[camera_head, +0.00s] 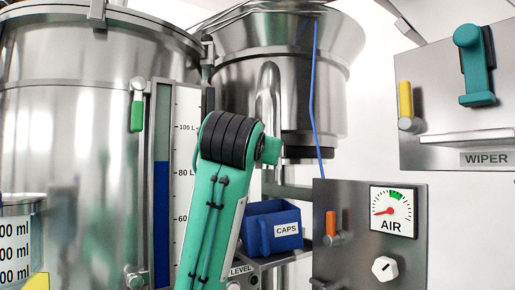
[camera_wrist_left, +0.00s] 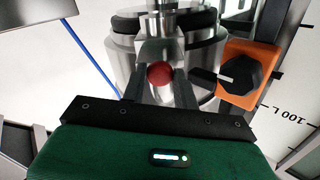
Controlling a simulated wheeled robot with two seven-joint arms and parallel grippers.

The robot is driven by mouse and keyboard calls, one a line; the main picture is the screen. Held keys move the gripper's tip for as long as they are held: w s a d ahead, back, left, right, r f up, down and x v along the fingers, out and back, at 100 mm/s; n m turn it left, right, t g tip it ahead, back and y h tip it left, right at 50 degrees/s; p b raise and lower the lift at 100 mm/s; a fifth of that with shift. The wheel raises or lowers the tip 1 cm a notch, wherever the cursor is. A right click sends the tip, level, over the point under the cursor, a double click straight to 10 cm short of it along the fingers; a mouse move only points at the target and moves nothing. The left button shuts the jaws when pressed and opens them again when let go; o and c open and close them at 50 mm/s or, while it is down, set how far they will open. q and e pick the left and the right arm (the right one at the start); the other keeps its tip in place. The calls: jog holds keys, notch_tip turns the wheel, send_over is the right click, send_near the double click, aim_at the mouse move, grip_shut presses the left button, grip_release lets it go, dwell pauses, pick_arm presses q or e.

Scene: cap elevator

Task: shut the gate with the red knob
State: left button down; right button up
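The red knob (camera_wrist_left: 160,74) shows in the left wrist view, in front of shiny steel parts. My left gripper (camera_wrist_left: 160,88) has its two dark fingers spread, one on either side of the knob. A gap seems to show between the knob and each finger, so it looks open around the knob. How deep the knob sits between the fingers is hard to tell. A steel block (camera_wrist_left: 160,25) stands above the knob in that view; I cannot tell which part is the gate. The knob and my left gripper are hidden in the head view. My right gripper is not in view.
An orange block with a black knob (camera_wrist_left: 240,78) is close on the right in the wrist view. In the head view my green arm stands before the steel bowl (camera_head: 270,85), blue CAPS bin (camera_head: 273,228) and tank (camera_head: 80,130). The AIR panel (camera_head: 350,255) is at right.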

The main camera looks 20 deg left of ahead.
pick_arm(q)
jog(key=shift+w+a, duration=0.2)
jog(key=shift+w, duration=1.4)
jog(key=c, duration=1.1)
grip_release()
jog(key=shift+s, duration=0.1)
jog(key=shift+o, duration=0.2)
jog(key=shift+s+d+f+b, duration=0.1)
jog(key=shift+s+b, duration=0.4)
jog(key=shift+b, duration=0.2)
jog(key=s+d+b, duration=0.1)
jog(key=s+b, duration=0.6)
jog(key=s, duration=0.5)
jog(key=shift+s+d, duration=0.3)
jog(key=shift+s, duration=0.1)
